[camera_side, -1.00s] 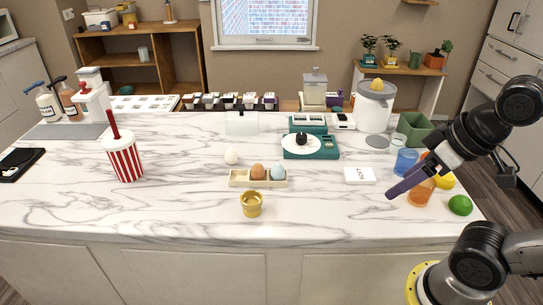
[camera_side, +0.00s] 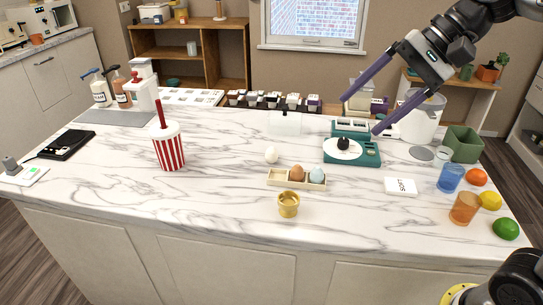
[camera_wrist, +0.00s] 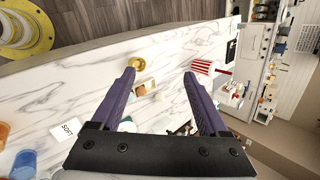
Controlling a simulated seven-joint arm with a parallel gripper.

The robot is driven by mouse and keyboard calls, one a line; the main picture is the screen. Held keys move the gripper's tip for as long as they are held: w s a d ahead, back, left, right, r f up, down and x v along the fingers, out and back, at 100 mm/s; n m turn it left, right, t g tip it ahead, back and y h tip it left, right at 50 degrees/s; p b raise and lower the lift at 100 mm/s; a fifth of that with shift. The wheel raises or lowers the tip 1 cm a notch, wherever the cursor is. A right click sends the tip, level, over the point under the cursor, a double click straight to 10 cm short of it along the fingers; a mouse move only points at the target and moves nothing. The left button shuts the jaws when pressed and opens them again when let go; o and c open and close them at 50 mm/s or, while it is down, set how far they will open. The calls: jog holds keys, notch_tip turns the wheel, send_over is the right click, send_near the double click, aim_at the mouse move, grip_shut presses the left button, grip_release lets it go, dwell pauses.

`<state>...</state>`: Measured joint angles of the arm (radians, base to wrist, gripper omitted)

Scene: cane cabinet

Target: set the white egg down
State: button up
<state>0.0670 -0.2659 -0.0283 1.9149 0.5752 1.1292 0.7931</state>
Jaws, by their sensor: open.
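The white egg (camera_side: 271,155) stands on the marble counter, just behind the egg tray and apart from it. The pale wooden egg tray (camera_side: 273,178) holds a brown egg (camera_side: 297,173) in its middle and a light blue egg (camera_side: 317,175) at its right; its left place looks empty. My gripper (camera_side: 360,115) is raised at the back right, its long purple fingers wide apart with nothing between them. In the side view it shows up and right of the white egg. The wrist view shows the open fingers (camera_wrist: 160,74) too; the white egg is not clear there.
A gold cup (camera_side: 288,205) stands in front of the tray. A teal scale (camera_side: 366,157) with a dark object on it is to the right, and a striped cup (camera_side: 169,150) to the left. Colored glasses and fruit are at the right edge. The front left counter is clear.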

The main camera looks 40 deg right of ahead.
jog(key=w+m+y, duration=0.3)
jog(key=w+m, duration=0.2)
jog(key=w, duration=1)
jog(key=m+y, duration=0.2)
jog(key=m, duration=0.2)
send_over(263, 164)
jog(key=s+d, duration=0.2)
jog(key=s, duration=0.3)
notch_tip(263, 164, down, 9)
jog(key=w+d+f, duration=0.1)
jog(key=f, duration=0.5)
jog(key=d+f+m, duration=0.1)
jog(key=f, duration=0.5)
jog(key=w+d+f+m, duration=0.1)
jog(key=d+f, duration=0.1)
jog(key=f, duration=0.5)
jog(key=shift+w+d+g+y, duration=0.1)
jog(key=shift+w+g+y, duration=0.2)
jog(key=shift+w, duration=0.05)
jog(key=shift+x, duration=3.85)
jog(key=shift+d, duration=0.1)
